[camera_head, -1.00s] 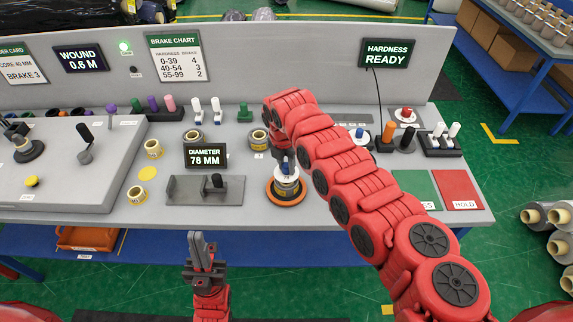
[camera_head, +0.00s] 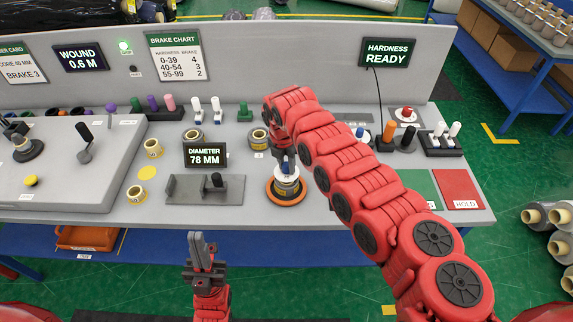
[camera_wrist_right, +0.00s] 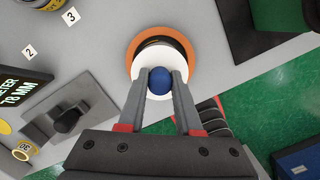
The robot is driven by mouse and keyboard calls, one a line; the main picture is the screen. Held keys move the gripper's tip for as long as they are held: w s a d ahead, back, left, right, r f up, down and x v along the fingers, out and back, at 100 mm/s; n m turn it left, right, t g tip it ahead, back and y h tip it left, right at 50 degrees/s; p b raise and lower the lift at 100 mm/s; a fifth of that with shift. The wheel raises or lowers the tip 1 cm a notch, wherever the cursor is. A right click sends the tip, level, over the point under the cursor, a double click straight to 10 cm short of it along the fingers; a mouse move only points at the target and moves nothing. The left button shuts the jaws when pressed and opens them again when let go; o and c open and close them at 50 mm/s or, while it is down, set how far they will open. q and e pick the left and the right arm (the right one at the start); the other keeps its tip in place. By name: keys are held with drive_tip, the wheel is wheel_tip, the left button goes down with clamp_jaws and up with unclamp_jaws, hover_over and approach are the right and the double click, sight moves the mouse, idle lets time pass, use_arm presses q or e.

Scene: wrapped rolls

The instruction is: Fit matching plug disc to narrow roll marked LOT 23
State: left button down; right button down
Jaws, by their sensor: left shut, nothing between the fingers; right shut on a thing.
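My right gripper (camera_head: 284,155) is shut on the blue knob (camera_wrist_right: 160,80) of a white plug disc (camera_wrist_right: 160,60). The disc is at the top of a roll standing in an orange ring (camera_head: 271,196) on the bench. In the right wrist view the disc hides most of the roll, with a dark edge showing inside the orange ring (camera_wrist_right: 187,45). I cannot tell whether the disc is fully seated. No LOT 23 marking is legible. My left gripper (camera_head: 202,250) is shut and empty, in front of the bench.
Small rolls (camera_head: 152,148) stand left of the diameter display (camera_head: 205,155), which reads 78 MM. A grey fixture with a black handle (camera_head: 216,182) is left of the orange ring. Another blue-knobbed disc (camera_head: 361,132) is behind my right arm. Green and red mats (camera_head: 458,188) lie right.

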sight(283, 176)
drive_tip(key=shift+b, duration=0.3)
idle(0.8)
drive_tip(key=shift+f+b, duration=1.25)
drive_tip(key=shift+f, duration=0.2)
drive_tip(key=c, duration=0.5)
unclamp_jaws()
drive_tip(key=shift+r, duration=0.35)
drive_tip(key=r+b, duration=0.1)
drive_tip(key=r, duration=0.4)
drive_tip(key=s+r+b, duration=0.1)
drive_tip(key=r, duration=0.5)
drive_tip(key=a+r+b, duration=0.1)
drive_tip(key=r+b, duration=0.1)
drive_tip(key=r, duration=0.3)
drive_tip(key=shift+s+a+r, duration=0.1)
drive_tip(key=shift+s+r, duration=0.2)
drive_tip(key=shift+s, duration=0.1)
